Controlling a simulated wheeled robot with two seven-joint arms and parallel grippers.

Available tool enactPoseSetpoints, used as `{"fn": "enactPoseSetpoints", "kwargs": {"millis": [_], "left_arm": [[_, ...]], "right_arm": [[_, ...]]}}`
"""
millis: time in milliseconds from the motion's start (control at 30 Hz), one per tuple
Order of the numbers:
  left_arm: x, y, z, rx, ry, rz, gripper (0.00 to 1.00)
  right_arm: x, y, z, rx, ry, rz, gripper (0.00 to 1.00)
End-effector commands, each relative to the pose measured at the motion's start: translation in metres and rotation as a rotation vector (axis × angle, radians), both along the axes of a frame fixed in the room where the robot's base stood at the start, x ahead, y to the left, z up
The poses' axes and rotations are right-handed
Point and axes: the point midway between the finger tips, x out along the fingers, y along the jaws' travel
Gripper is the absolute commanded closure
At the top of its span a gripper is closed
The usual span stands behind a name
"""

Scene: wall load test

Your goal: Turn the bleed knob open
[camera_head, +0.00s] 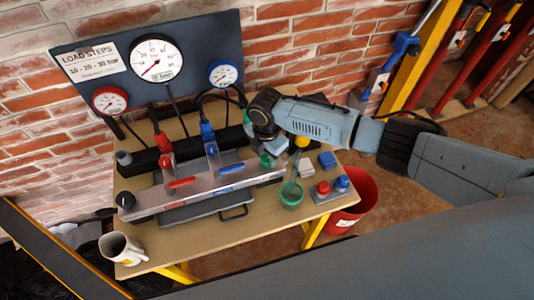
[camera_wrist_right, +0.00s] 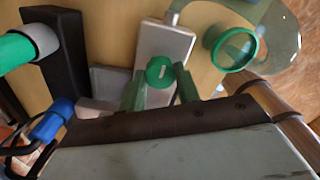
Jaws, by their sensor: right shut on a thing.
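The green bleed knob (camera_wrist_right: 160,71) sits at the end of a grey metal manifold block (camera_head: 150,197), with a pale mark on its face. My right gripper (camera_wrist_right: 160,88) is shut on this knob, one green finger on each side of it. In the head view the right gripper (camera_head: 268,158) reaches down to the right end of the manifold, and its wrist hides part of the knob. Red (camera_head: 181,182) and blue (camera_head: 226,168) levers lie along the manifold top. My left gripper is not in view.
A clear bottle with a green ring (camera_head: 291,196) stands close to the right gripper. Red and blue buttons (camera_head: 322,188) are on the right table edge, a mug (camera_head: 121,247) at front left. A gauge panel (camera_head: 200,40) with hoses stands behind. A red bucket (camera_head: 365,190) is beside the table.

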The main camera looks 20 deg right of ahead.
Motion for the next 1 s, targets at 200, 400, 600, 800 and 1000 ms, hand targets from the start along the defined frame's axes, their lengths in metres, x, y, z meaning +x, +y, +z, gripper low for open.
{"fn": "enactPoseSetpoints", "kwargs": {"millis": [200,400,600,800,1000], "left_arm": [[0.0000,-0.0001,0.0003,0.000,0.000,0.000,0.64],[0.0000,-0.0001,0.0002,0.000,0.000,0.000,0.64],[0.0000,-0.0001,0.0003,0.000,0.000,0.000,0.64],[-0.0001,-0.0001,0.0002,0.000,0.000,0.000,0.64],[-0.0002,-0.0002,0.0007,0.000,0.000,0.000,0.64]], "right_arm": [[-0.0003,0.0016,0.0004,0.003,0.001,0.017,0.91],[-0.0004,0.0015,0.0004,0.003,0.001,0.017,0.91],[-0.0004,0.0014,0.0003,0.002,0.001,0.017,0.54],[-0.0002,0.0007,0.0002,0.001,0.001,0.015,0.46],[0.0002,0.0004,0.0038,0.002,0.000,0.015,0.46]]}}
